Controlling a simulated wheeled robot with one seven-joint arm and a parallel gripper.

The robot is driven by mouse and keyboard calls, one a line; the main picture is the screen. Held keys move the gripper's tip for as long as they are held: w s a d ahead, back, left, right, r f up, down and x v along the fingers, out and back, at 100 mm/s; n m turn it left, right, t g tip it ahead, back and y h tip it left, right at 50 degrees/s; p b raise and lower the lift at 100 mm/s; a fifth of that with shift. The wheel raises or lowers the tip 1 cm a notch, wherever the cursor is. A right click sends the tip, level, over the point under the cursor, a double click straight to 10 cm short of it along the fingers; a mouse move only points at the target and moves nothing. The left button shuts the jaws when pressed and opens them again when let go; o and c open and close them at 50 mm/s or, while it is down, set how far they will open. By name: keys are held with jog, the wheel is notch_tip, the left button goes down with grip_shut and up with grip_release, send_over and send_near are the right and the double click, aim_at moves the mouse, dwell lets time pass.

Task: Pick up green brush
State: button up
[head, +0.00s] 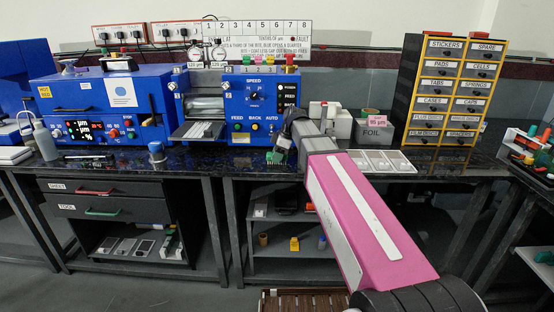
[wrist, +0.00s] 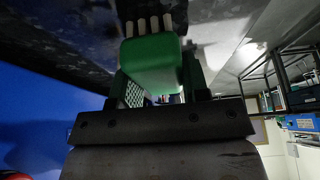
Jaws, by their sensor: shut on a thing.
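The green brush (wrist: 152,62) has a green block body and pale bristle tufts at its end. In the wrist view it sits between the fingers of my gripper (wrist: 155,85), which is shut on it. The bristles point toward the dark speckled surface at the top of that picture. In the head view the green brush (head: 275,157) is small, at the tip of my gripper (head: 280,150), by the front edge of the dark bench (head: 215,163). I cannot tell whether the brush touches the bench.
The blue machine with a SPEED dial (head: 257,107) stands behind my gripper. A white compartment tray (head: 381,168) lies to the right, before a FOIL box (head: 373,130). A labelled drawer cabinet (head: 450,90) stands further right.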

aim_at(271, 154)
jog(key=shift+r, duration=0.1)
jog(key=shift+r, duration=0.5)
jog(key=r, duration=0.3)
jog(key=shift+s+a+r, duration=0.15)
jog(key=shift+a+r, duration=0.05)
jog(key=shift+a, duration=0.1)
jog(key=s+a+r, duration=0.5)
jog(key=a+r, duration=0.1)
jog(key=a, duration=0.3)
jog(key=shift+s+a+r, duration=0.15)
jog(key=shift+a+r, duration=0.05)
jog(key=shift+a, duration=0.1)
jog(key=shift+o, duration=0.4)
